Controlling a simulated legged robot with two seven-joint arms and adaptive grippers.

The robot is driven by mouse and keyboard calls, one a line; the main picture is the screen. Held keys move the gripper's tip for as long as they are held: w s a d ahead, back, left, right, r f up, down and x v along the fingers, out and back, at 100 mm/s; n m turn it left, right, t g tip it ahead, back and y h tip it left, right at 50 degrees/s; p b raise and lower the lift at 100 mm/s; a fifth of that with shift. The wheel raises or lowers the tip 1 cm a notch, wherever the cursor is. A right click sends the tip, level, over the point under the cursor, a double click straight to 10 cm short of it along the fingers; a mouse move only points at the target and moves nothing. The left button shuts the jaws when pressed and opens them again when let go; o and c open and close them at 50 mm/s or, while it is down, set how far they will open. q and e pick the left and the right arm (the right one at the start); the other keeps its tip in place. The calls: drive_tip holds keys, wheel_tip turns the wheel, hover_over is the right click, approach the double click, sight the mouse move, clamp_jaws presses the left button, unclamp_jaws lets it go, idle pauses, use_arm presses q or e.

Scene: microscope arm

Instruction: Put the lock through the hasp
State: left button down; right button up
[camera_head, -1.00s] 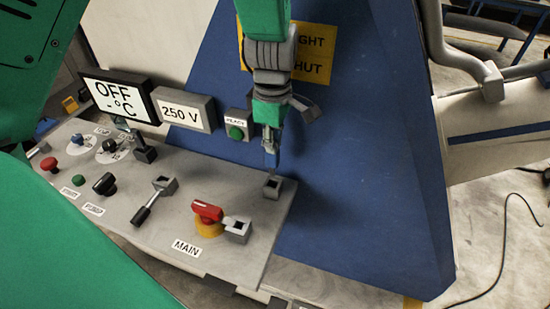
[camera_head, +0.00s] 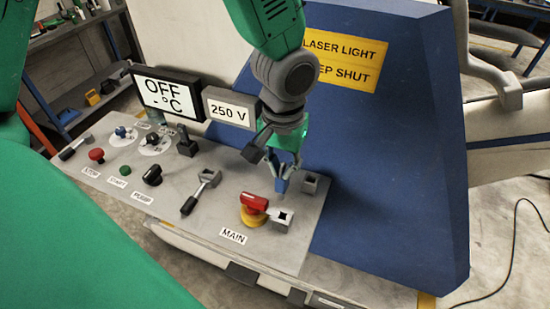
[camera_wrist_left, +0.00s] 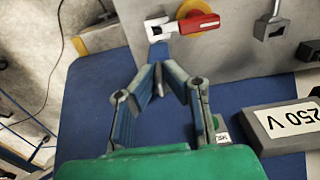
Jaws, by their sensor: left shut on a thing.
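In the wrist view, the fingers (camera_wrist_left: 158,78) converge on the blue lock (camera_wrist_left: 157,50), just below the hasp. The lock's shackle is too small to make out. My right gripper is out of view.
The grey control panel (camera_head: 235,200) carries a grey holder (camera_head: 311,183) right of the lock, a lever (camera_head: 202,191) and several knobs. The 250 V display (camera_head: 230,107) and OFF display (camera_head: 166,94) stand behind. A large blue housing (camera_head: 400,160) rises at the right.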

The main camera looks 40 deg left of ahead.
sight(282, 187)
use_arm(q)
wheel_tip(282, 187, down, 4)
drive_tip(key=b, duration=0.2)
drive_tip(key=shift+a+f+b, duration=0.1)
drive_tip(key=shift+a+b, duration=0.05)
drive_tip(key=shift+b, duration=0.15)
drive_tip(key=shift+d+f+b, duration=0.3)
drive_tip(key=shift+d+f, duration=0.15)
drive_tip(key=shift+f, duration=0.2)
drive_tip(key=shift+a, duration=0.3)
drive_tip(key=shift+d, duration=0.55)
drive_tip(key=shift+a+p, duration=0.2)
drive_tip(key=shift+p, duration=0.1)
drive_tip(key=shift+s+a, duration=0.1)
drive_tip(key=shift+a, duration=0.05)
drive_tip(key=shift+d, duration=0.55)
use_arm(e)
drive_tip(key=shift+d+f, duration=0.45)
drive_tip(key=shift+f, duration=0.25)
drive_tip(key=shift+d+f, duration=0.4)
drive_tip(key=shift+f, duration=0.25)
